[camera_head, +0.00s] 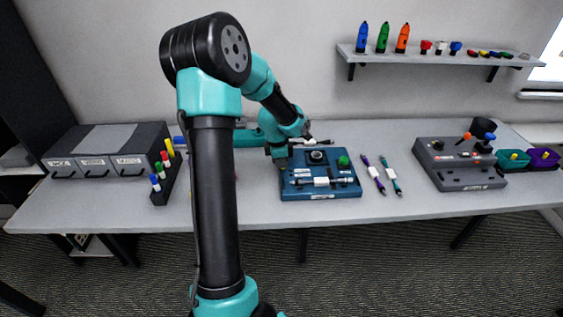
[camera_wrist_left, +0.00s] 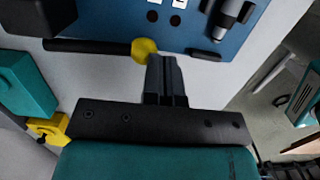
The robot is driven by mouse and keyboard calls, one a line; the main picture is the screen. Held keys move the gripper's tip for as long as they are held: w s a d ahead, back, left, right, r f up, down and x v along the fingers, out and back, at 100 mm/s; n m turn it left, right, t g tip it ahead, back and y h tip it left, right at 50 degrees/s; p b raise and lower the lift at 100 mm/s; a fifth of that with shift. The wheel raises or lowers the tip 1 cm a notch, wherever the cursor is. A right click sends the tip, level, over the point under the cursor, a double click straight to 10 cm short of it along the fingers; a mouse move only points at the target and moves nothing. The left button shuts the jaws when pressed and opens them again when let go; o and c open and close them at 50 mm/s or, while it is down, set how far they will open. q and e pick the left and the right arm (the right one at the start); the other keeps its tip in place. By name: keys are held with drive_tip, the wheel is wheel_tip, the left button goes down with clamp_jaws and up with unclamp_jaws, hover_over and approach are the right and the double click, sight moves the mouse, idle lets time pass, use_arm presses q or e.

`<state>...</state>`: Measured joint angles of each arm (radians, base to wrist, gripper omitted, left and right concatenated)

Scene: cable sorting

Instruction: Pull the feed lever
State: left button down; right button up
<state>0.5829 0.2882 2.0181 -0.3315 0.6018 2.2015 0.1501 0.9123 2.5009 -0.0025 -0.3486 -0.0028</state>
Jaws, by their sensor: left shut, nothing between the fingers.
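A blue device (camera_head: 340,190) stands on the table, with a black knob, a green button and a dark-and-white cable piece across its front. In the left wrist view the blue panel (camera_wrist_left: 115,25) fills the top. A lever with a yellow ball knob (camera_wrist_left: 144,49) and a black rod (camera_wrist_left: 85,46) lies along the panel's edge. My left gripper (camera_head: 283,166) is at the device's left side, its fingers shut and empty. In the left wrist view its fingertips (camera_wrist_left: 163,60) are right beside the yellow knob; I cannot tell if they touch. In the head view the lever is hidden. My right gripper is not in view.
A purple cable piece (camera_head: 373,174) and a teal one (camera_head: 391,175) lie right of the device. A grey control box (camera_head: 455,178) stands further right by coloured bins (camera_head: 513,159). Grey drawers (camera_head: 98,160) and a marker rack (camera_head: 168,182) are at the left.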

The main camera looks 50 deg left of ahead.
use_arm(q)
drive_tip(key=shift+s+d+f, duration=0.15)
drive_tip(key=shift+d+f, duration=0.05)
drive_tip(key=s+d+r, duration=0.2)
drive_tip(key=r, duration=0.4)
drive_tip(key=s+d+r, duration=0.2)
drive_tip(key=s+r, duration=0.1)
drive_tip(key=r, duration=0.3)
drive_tip(key=shift+d+r, duration=0.25)
drive_tip(key=shift+w, duration=0.15)
